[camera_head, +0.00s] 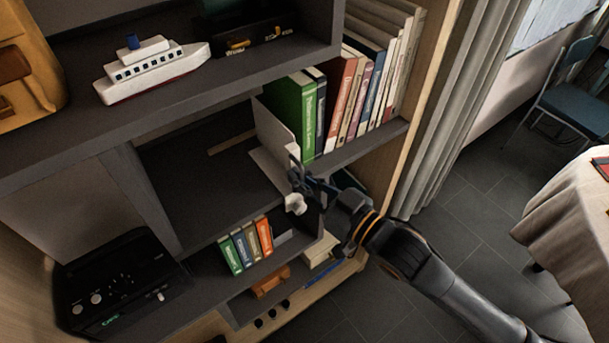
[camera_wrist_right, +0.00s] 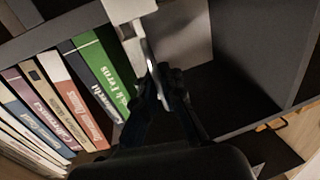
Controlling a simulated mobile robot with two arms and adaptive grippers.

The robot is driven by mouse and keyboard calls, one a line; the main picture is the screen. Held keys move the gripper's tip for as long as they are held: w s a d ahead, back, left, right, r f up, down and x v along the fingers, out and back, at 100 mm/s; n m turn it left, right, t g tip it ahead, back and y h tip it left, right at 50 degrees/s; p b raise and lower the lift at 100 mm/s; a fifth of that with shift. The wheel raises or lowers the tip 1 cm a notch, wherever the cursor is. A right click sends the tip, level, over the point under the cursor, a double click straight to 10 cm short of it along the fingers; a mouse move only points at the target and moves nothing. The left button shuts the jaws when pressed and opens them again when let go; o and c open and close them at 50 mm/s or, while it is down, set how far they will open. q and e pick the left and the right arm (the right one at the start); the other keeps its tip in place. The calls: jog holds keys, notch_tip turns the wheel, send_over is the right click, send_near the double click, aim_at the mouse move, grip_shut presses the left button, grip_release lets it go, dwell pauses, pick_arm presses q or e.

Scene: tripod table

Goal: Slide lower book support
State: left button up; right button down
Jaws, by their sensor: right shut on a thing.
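The white book support (camera_head: 280,138) stands upright on the middle shelf, against the left side of a row of books. Its flat base (camera_head: 268,172) lies on the shelf board to the left. The green book (camera_head: 290,112) is the nearest book in the row. My right gripper (camera_head: 297,180) reaches in from the right and is shut on the front edge of the support. In the right wrist view my fingers (camera_wrist_right: 160,82) close at the edge of the white support (camera_wrist_right: 136,45), beside the green book (camera_wrist_right: 98,68). My left gripper is not in view.
Bare shelf (camera_head: 200,180) lies left of the support. A toy ship (camera_head: 150,68) stands on the shelf above. Small books (camera_head: 245,245) stand on the shelf below, and a small white object (camera_head: 296,204) shows just under my gripper. A black device (camera_head: 115,285) is at lower left.

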jog(key=s+a, duration=0.2)
jog(key=a, duration=0.1)
jog(key=s+a+p, duration=0.1)
jog(key=s+a, duration=0.2)
jog(key=a, duration=0.1)
jog(key=s+a+p, duration=0.1)
jog(key=s+a, duration=0.2)
jog(key=a, duration=0.1)
jog(key=shift+f, duration=0.1)
jog(key=c, duration=1.8)
grip_release()
jog(key=shift+s, duration=0.1)
jog(key=shift+d, duration=0.15)
jog(key=shift+s+d, duration=0.1)
jog(key=v, duration=1.1)
jog(key=shift+s+d, duration=0.25)
jog(key=shift+s, duration=0.05)
